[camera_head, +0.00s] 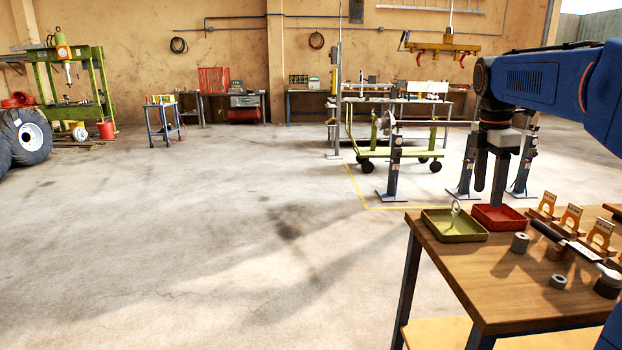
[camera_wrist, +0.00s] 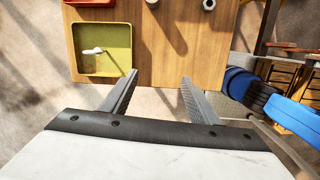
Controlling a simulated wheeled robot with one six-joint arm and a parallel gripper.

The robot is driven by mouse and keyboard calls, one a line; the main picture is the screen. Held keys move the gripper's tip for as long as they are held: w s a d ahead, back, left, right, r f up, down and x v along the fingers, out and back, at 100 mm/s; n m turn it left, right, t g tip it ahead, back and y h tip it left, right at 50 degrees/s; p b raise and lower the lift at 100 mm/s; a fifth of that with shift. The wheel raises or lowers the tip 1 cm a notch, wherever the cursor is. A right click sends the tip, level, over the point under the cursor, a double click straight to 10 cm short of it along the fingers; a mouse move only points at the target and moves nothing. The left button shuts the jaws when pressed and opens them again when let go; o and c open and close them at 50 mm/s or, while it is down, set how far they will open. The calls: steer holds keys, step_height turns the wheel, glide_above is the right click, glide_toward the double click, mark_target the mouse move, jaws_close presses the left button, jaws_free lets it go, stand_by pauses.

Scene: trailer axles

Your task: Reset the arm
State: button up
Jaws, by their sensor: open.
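My blue arm (camera_head: 545,80) reaches in from the right in the camera_head view. My gripper (camera_head: 489,197) points down over the wooden workbench. In the wrist view my gripper (camera_wrist: 160,76) has its two grey fingers apart with nothing between them. Below and ahead lies the bench top (camera_wrist: 170,50). A green tray (camera_head: 436,226) holds a small pale metal part (camera_head: 455,208).
Grey cylinders (camera_head: 520,242) and a ring (camera_head: 558,282) stand on the bench, with wooden card holders (camera_head: 570,219) at the right. Blue stands (camera_head: 394,168) and a green trolley (camera_head: 425,152) are behind. The floor at the left is clear.

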steer(key=s+a+f+m+t, duration=0.1)
steer(key=s+a+f+m, duration=0.3)
steer(key=s+f, duration=0.3)
steer(key=s+a+f+m+t+y, duration=0.1)
steer(key=s+a+f+m+t, duration=0.1)
steer(key=s+a+f+m, duration=0.2)
steer(key=s+a+f+m+t, duration=0.1)
steer(key=s+a+f+m, duration=0.4)
steer(key=s, duration=1.2)
step_height(320, 180, down, 5)
steer(key=m, duration=0.4)
steer(key=shift+s+f, duration=0.2)
steer(key=shift+s, duration=0.05)
